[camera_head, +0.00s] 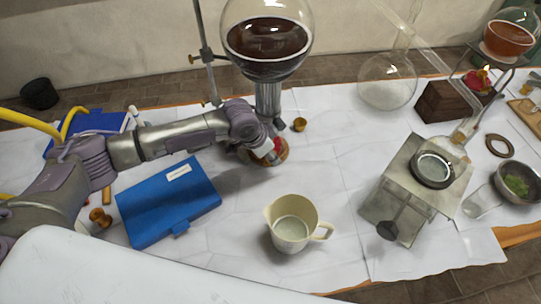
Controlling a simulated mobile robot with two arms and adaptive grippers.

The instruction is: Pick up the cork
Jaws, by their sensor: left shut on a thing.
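My left gripper (268,149) reaches in from the left and points down at the middle of the table, beneath the large round flask. It is shut on what looks like the cork, which the fingers mostly hide. A small round amber-brown vessel with red in it (279,154) shows right at the fingertips. I cannot tell whether the cork still touches this vessel. My right gripper is not in view.
A blue case (168,203) lies below my left arm. A cream jug (292,224) stands in front, and a metal burner stand (397,190) to the right. The large dark-filled flask (267,42) rises behind. A small brown cup (299,125) stands near it. White cloth between them is clear.

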